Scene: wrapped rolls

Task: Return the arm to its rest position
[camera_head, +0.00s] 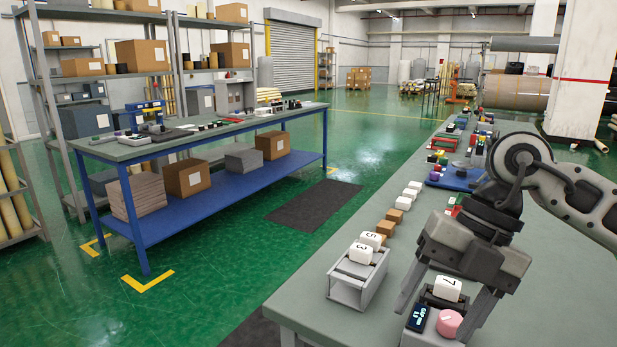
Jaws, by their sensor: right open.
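My right arm comes in from the right side of the head view. Its gripper (443,305) points down over the near end of the grey table (310,305), with its fingers spread apart. Between and behind the fingers is a white block marked 7 (447,288), in a grey device with a pink knob (449,323) and a small dark display (417,319). I cannot tell whether the fingers touch the device. My left arm and gripper are not in view.
A grey metal holder (345,290) with white numbered blocks (361,253) stands left of the gripper. White and brown blocks (394,215) and coloured items run along the table behind. A blue workbench (230,200) stands across the green floor, with a dark mat (313,206) between.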

